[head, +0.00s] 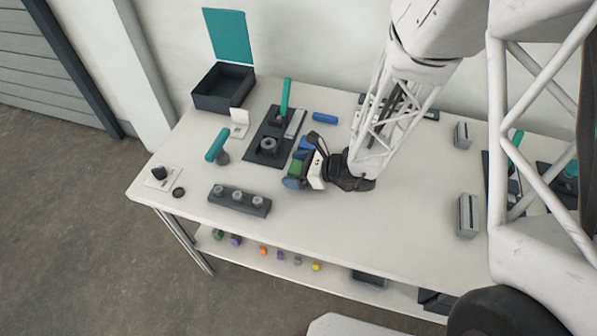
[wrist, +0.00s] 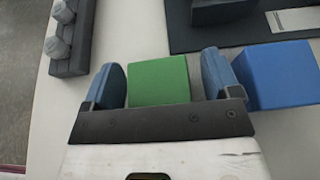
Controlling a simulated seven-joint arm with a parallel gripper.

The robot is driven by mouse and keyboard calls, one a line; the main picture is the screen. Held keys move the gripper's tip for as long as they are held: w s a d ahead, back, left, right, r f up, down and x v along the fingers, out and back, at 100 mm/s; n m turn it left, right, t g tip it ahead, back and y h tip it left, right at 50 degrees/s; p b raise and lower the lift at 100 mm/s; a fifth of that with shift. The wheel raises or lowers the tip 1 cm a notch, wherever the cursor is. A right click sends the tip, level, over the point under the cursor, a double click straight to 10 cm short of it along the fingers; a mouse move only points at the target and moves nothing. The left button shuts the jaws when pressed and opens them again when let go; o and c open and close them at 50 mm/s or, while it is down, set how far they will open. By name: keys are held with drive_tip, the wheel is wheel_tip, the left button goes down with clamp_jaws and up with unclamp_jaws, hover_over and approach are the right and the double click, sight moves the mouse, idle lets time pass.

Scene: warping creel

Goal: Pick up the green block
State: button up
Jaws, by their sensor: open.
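The green block (wrist: 158,80) sits on the white table between the two blue-padded fingers of my gripper (wrist: 166,80) in the wrist view. The fingers are open, with a narrow gap showing on each side of the block. In the head view the green block (head: 295,168) is partly hidden by my gripper (head: 296,175). A blue block (wrist: 280,75) stands just right of the right finger in the wrist view. It also shows beside my gripper in the head view (head: 306,143).
A dark base plate (head: 258,150) with a teal-handled part stands behind. A dark rack with several grey knobs (head: 239,200) is to the left. A blue cylinder (head: 325,118) lies farther back, and an open dark box (head: 223,88) is at the far left. The table front is clear.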

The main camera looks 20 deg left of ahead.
sight(296, 168)
drive_tip(key=shift+c, duration=0.3)
drive_tip(key=c, duration=1)
drive_tip(key=shift+r, duration=0.15)
drive_tip(key=shift+r, duration=0.6)
drive_tip(key=shift+s+d+r, duration=0.15)
drive_tip(key=shift+r, duration=0.4)
drive_tip(key=shift+s+d+r, duration=0.1)
drive_tip(key=shift+s+r, duration=0.05)
drive_tip(key=shift+r, duration=0.4)
drive_tip(key=s+d, duration=0.3)
drive_tip(key=s, duration=0.1)
drive_tip(key=s+d+r, duration=0.1)
drive_tip(key=s+d, duration=0.2)
drive_tip(key=s, duration=0.1)
drive_tip(key=s+d, duration=0.3)
drive_tip(key=s, duration=0.1)
drive_tip(key=shift+s+d+r, duration=0.1)
drive_tip(key=shift+r, duration=0.05)
